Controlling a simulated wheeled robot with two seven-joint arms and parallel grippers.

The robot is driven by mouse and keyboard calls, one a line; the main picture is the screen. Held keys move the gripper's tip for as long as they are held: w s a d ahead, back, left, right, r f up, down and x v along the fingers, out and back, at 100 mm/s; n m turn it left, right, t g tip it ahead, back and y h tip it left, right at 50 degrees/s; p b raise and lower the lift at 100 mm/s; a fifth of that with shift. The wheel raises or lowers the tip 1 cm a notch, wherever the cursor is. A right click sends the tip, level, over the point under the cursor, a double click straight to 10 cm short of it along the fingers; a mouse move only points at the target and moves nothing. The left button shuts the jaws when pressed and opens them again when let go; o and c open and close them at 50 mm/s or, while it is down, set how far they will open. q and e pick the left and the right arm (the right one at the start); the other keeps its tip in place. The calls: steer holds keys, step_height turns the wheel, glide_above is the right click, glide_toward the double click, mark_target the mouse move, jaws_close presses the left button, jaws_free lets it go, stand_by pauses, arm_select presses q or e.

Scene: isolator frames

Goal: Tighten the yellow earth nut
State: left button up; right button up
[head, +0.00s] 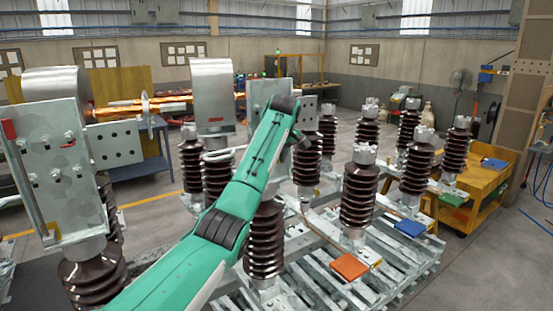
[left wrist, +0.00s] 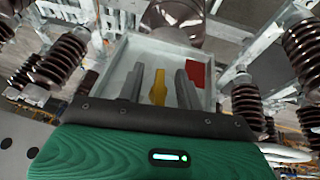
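In the left wrist view, a yellow piece (left wrist: 158,87), which looks like the yellow earth nut, stands out against a pale grey metal plate or box (left wrist: 142,54). My left gripper (left wrist: 158,84) has its two grey fingers apart, one on each side of the yellow piece. A gap shows on both sides, and I cannot tell how far the fingertips are from it in depth. In the head view my green left arm reaches up to a metal bracket, and it hides the gripper and the yellow piece. My right gripper is not in view.
A red patch (left wrist: 196,75) lies right of the fingers. Brown ribbed insulators (head: 359,195) stand around my arm on metal frames (head: 405,262). A large bracket plate (head: 50,160) stands at left. An orange pad (head: 350,266) and a yellow cart (head: 478,190) are at right.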

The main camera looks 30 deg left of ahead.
arm_select(q)
steer(key=shift+r, duration=0.1)
steer(key=shift+s+d+r+b, duration=0.1)
steer(key=shift+d+r+b, duration=0.05)
steer(key=shift+r+b, duration=0.15)
steer(key=b+v, duration=0.1)
steer(key=v, duration=1.2)
steer(key=shift+f, duration=0.1)
